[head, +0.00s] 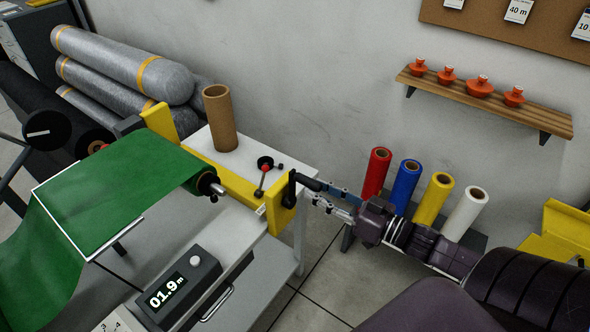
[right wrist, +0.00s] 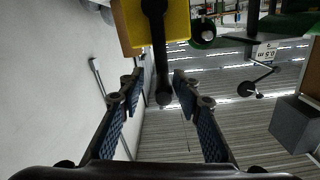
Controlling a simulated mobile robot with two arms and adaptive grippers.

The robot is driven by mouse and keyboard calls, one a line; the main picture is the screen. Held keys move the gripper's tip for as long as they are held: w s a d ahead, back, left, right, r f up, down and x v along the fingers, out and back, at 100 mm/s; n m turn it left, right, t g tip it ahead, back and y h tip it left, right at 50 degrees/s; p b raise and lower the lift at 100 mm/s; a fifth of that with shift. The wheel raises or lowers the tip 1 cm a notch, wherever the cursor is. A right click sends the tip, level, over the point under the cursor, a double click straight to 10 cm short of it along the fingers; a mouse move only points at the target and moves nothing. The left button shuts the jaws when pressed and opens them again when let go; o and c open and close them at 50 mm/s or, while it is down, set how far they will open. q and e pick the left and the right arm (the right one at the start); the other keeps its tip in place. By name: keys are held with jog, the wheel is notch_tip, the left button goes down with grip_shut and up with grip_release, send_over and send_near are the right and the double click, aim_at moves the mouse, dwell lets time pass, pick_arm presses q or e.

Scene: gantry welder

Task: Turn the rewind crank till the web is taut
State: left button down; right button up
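The rewind crank (head: 290,189) is black and sits on the end of a yellow bracket; its grip sticks out to the right. My right gripper (head: 325,197) is at that grip with its fingers apart. In the right wrist view the crank's grip (right wrist: 162,85) reaches between the two fingers (right wrist: 158,82), with a gap visible on the left; contact on the right is unclear. The green web (head: 125,185) runs over the roll and bends downward at the left. My left gripper is not in view.
A counter (head: 170,290) reads 01.9 m. A cardboard tube (head: 220,120) and a small red-knobbed lever (head: 263,178) are on the white bench. Red, blue, yellow and white rolls (head: 408,185) stand behind my right arm. A shelf (head: 500,98) holds orange items.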

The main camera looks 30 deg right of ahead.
aim_at(294, 176)
jog(key=shift+w+a+r+y, duration=0.15)
jog(key=shift+w+a+r, duration=0.15)
jog(key=shift+r, duration=0.35)
jog(key=shift+w+a+r+y, duration=0.2)
jog(key=shift+a+r, duration=0.2)
jog(key=shift+r, duration=0.2)
jog(key=w, duration=0.3)
jog(key=w+a+p, duration=0.1)
jog(key=shift+w+f, duration=0.15)
jog(key=shift+f, duration=0.25)
jog(key=shift+x, duration=0.8)
jog(key=shift+a+f, duration=0.1)
jog(key=shift+a, duration=0.15)
jog(key=shift+w, duration=0.1)
grip_shut()
